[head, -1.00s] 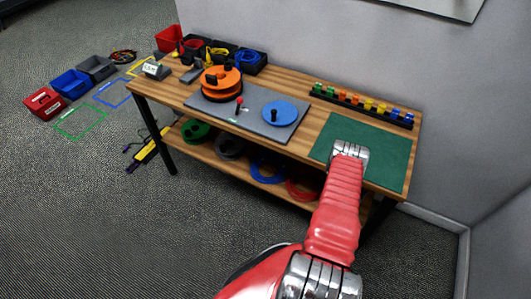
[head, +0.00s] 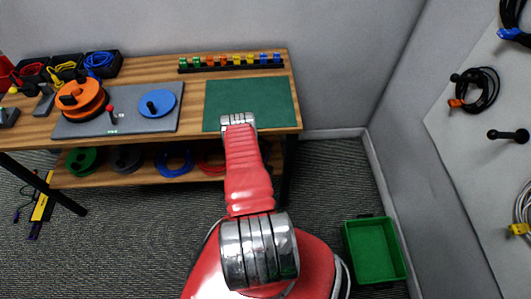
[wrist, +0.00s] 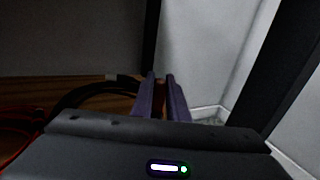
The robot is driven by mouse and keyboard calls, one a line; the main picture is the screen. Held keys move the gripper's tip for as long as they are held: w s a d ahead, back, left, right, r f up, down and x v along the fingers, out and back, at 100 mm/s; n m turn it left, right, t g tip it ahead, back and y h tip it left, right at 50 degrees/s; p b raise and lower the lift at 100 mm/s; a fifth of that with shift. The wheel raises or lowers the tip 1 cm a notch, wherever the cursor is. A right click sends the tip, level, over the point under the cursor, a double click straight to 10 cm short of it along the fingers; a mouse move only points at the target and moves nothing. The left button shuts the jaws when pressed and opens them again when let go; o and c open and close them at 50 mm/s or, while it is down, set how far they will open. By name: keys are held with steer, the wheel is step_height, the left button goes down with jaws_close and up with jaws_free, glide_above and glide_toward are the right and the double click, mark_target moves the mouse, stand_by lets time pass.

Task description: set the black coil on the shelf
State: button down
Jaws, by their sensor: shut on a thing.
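My gripper (wrist: 161,80) shows in the wrist view with its two fingers nearly together, shut on a small reddish-brown part between them. This seems to be on the black coil (wrist: 88,90), whose dark curve with a pale end shows just left of the fingers. The coil's lower part is hidden by the gripper body. It shows against the wooden shelf (wrist: 35,92); whether it rests there I cannot tell. In the head view the shelf (head: 100,178) runs under the workbench, and the gripper and coil are hidden behind my arm and the bench.
A red coil (wrist: 14,118) lies close left on the shelf; blue (head: 174,168), grey and green coils lie further left. A dark bench leg (wrist: 151,40) stands just beyond the fingers. A green bin (head: 375,250) stands on the floor at right.

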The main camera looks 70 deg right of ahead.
steer(key=shift+f, duration=1)
steer(key=shift+f, duration=2.05)
steer(key=c, duration=1.7)
jaws_free()
steer(key=shift+f, duration=0.1)
steer(key=a, duration=0.8)
steer(key=s+a, duration=0.1)
steer(key=a, duration=0.3)
